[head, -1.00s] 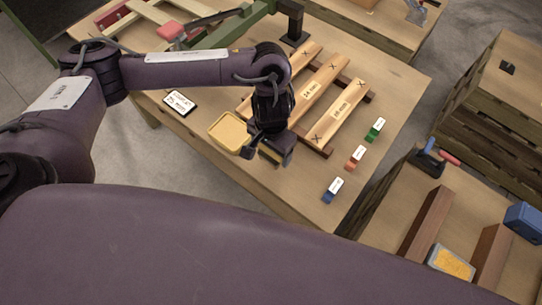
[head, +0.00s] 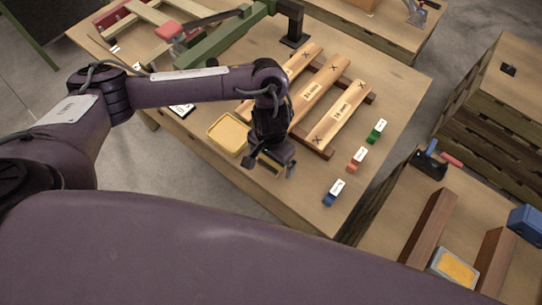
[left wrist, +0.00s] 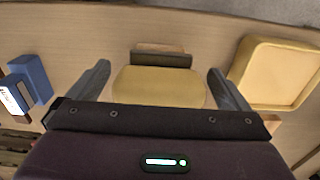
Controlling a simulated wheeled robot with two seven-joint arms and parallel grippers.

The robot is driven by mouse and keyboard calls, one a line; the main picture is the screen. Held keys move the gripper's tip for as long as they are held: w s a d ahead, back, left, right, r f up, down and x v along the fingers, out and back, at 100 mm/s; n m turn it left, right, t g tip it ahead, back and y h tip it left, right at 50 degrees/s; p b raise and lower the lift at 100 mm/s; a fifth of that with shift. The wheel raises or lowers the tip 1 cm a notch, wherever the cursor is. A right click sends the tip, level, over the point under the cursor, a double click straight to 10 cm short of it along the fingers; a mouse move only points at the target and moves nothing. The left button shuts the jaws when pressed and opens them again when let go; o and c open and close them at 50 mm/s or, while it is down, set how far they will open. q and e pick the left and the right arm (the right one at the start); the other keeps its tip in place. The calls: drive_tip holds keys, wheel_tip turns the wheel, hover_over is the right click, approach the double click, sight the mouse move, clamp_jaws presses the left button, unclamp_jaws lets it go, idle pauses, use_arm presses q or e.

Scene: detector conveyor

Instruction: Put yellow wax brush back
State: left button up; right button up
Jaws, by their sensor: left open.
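The yellow wax brush (left wrist: 158,88) shows in the left wrist view as a pale yellow block with a grey strip and a brown edge behind it. It lies on the table between the spread fingers of my left gripper (left wrist: 160,85), with a gap on each side. In the head view my left gripper (head: 268,168) is low over the table and hides most of the brush. A shallow yellow tray (head: 229,133) lies just left of the gripper; it also shows at the right in the left wrist view (left wrist: 276,73). My right gripper is out of view.
Labelled wooden slats (head: 322,88) lie behind the gripper. Small blue (head: 333,191), orange (head: 356,159) and green (head: 376,131) labelled blocks stand to the right. A side table (head: 409,211) holds brown bars and a yellow-topped grey block (head: 456,268). A green arm-like fixture (head: 215,42) stands at the back.

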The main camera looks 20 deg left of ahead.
use_arm(q)
wheel_tip(320, 180, up, 11)
drive_tip(key=p, duration=0.3)
drive_tip(key=shift+r, duration=0.65)
